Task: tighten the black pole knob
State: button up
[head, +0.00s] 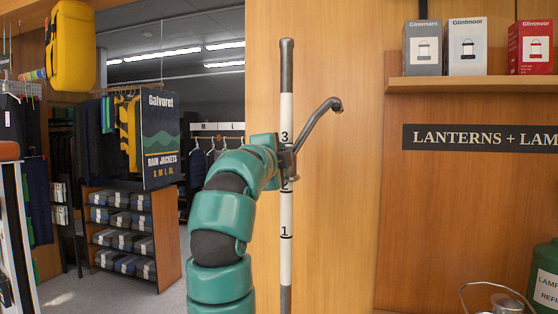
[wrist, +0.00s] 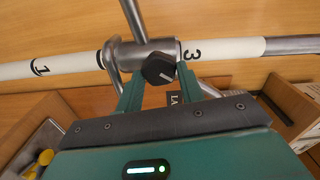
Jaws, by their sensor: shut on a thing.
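The black pole knob (wrist: 158,68) has a pale line on its face and sits on a grey metal collar (wrist: 125,55) around the pole. My gripper (wrist: 158,82) has its two teal fingers on either side of the knob, shut on it. The pole (head: 286,105) stands upright in the head view, white with black numbers and grey ends; it runs across the wrist view (wrist: 221,50). A grey bent arm (head: 318,118) rises to the right from the collar, near the number 3. In the head view my gripper (head: 284,165) is at the collar, and I cannot make out the knob there.
A wooden panel (head: 345,220) stands behind the pole. To the right, a shelf (head: 480,85) holds boxed lanterns above a dark sign (head: 480,138). A metal-handled lantern (head: 506,303) and green canister (head: 545,275) are at lower right. Clothes racks and a rain-jacket sign (head: 160,138) are left.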

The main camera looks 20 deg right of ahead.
jog(key=shift+m, duration=0.7)
jog(key=o, duration=1)
jog(key=b+v, duration=0.3)
jog(key=v, duration=1.4)
jog(key=shift+s+a, duration=0.15)
jog(key=shift+s, duration=0.05)
